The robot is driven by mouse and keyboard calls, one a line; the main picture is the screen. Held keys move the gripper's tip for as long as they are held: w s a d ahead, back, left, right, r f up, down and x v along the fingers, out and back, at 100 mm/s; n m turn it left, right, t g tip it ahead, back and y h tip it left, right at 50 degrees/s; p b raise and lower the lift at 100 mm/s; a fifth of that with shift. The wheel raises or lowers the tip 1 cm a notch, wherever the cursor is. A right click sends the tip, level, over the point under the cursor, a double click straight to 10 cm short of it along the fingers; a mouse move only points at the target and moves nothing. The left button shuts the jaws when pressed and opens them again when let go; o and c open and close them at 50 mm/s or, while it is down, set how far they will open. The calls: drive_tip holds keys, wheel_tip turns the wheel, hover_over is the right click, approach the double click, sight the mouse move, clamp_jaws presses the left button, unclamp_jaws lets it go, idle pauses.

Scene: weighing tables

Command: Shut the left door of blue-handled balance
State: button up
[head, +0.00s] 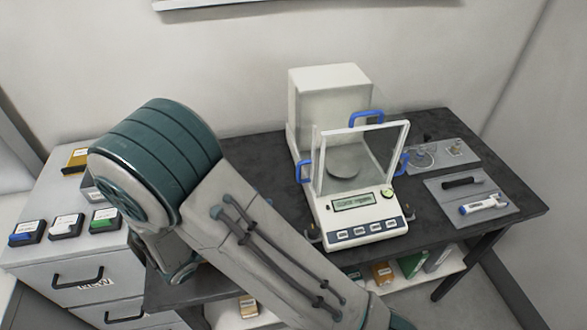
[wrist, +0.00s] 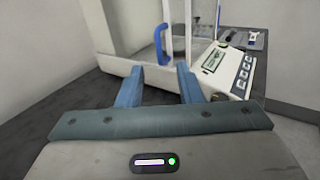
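The balance (head: 368,222) with blue handles stands on the dark table, its display and keys facing front. Its left door's blue handle (head: 305,172) shows at the left side of the glass chamber. It also shows in the wrist view (wrist: 160,46), upright and just beyond my fingers.
A grey drawer cabinet (head: 75,272) with small boxes on top stands left. Trays with small tools (head: 470,205) lie right of the balance on the table (head: 515,205). A wall is close behind. A low shelf (head: 415,285) holds boxes below.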

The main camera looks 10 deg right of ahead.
drive_tip(key=p+x, duration=0.3)
drive_tip(key=x, duration=1)
drive_tip(key=shift+w, duration=0.4)
drive_tip(key=shift+d, duration=0.15)
